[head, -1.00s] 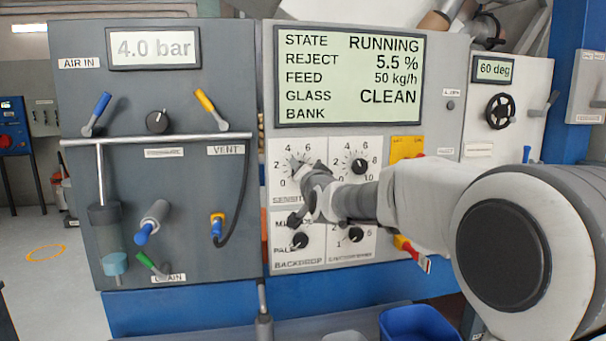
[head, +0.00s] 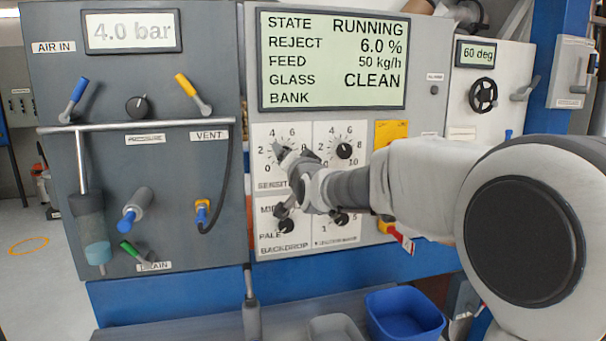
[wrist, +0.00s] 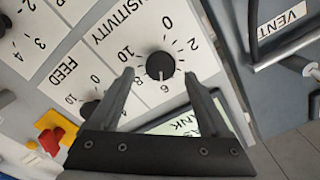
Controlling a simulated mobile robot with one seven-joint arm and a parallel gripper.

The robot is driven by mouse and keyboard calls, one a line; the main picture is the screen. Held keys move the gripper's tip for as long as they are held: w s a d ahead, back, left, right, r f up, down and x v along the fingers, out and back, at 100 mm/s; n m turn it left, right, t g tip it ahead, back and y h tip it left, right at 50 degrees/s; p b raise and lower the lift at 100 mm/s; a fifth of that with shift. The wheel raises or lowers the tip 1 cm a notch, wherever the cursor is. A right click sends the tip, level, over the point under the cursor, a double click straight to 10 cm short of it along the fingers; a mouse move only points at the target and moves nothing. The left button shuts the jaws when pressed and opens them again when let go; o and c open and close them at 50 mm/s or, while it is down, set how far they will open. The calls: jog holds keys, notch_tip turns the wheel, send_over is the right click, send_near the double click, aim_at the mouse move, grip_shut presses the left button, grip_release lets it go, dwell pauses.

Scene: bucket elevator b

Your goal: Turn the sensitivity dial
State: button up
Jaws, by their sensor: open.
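The sensitivity dial (wrist: 160,65) is a round black knob with a white mark on a white panel in the wrist view. Its mark points down in that view, close to the 6. My gripper (wrist: 158,74) is open, with one finger on each side of the knob. A gap shows between each fingertip and the knob; I cannot tell how deep the fingers reach. In the head view my gripper covers most of this dial.
The feed dial (head: 344,151) sits right beside it, with the backdrop knob (head: 286,226) below. The display (head: 332,60) above reads REJECT 6.0 %. A blue bin (head: 405,315) stands below. A vent hose (head: 228,180) hangs at the left.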

jog(key=v, duration=1.4)
jog(key=shift+s, duration=0.35)
jog(key=shift+d+r, duration=0.1)
jog(key=shift+d, duration=0.05)
jog(key=s+d+f+n+g+h+p, duration=0.1)
jog(key=s+d+f+g+p, duration=0.2)
jog(key=s, duration=0.6)
jog(key=s+d+f+n+g+h+p, duration=0.2)
jog(key=s+d+g, duration=0.3)
jog(key=s, duration=0.4)
jog(key=s+d+f+n+g+h+p, duration=0.1)
jog(key=s+d+f+g+h+p, duration=0.1)
jog(key=s+d, duration=0.4)
jog(key=s+f+g+p, duration=0.1)
jog(key=s+p, duration=0.1)
jog(key=s, duration=0.1)
jog(key=shift+d+f+n+g+p, duration=0.2)
jog(key=shift+f+n+g+p, duration=0.1)
jog(key=shift+f+n+g, duration=0.1)
dwell(3.0)
